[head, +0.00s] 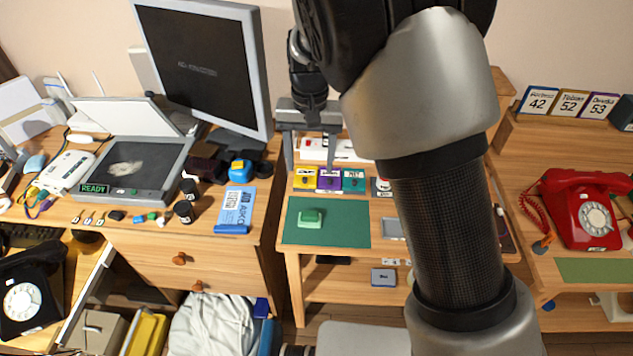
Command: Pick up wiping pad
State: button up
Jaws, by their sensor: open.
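A light green pad-like block (311,218), which looks like the wiping pad, lies on the left part of a dark green mat (345,225) on the middle desk. My gripper (310,168) hangs above the back of that desk with its two fingers pointing down and spread apart. No object shows held between the fingers. In the picture the gripper is above the block, over the row of coloured cards; its exact height cannot be told. My arm covers the right part of the middle desk.
Small yellow, purple and teal cards (329,179) stand behind the mat. The left desk holds a scanner (135,170) with a pale smudge on its glass, a monitor (205,65) and a blue packet (236,207). A red dial phone (590,210) stands right, a black one (28,295) lower left.

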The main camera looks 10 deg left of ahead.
jog(key=b, duration=0.1)
send_over(309, 214)
jog(key=f, duration=1.3)
jog(key=shift+w+f, duration=0.2)
jog(key=shift+f, duration=0.05)
jog(key=shift+s+f+b, duration=0.15)
jog(key=shift+f+b, duration=0.25)
jog(key=shift+f, duration=2.2)
jog(key=c, duration=1.2)
notch_tip(309, 214, up, 10)
jog(key=p, duration=0.1)
jog(key=shift+c, duration=0.2)
jog(key=s+d+r+p, duration=0.2)
jog(key=d+r+p, duration=0.3)
jog(key=d, duration=0.6)
jog(key=s+d+r+p, duration=0.2)
jog(key=d+r+p, duration=0.3)
jog(key=d, duration=0.7)
notch_tip(309, 214, up, 2)
jog(key=shift+s+d+r+m, duration=0.1)
jog(key=shift+s+d+m, duration=0.15)
jog(key=shift+s+m, duration=0.05)
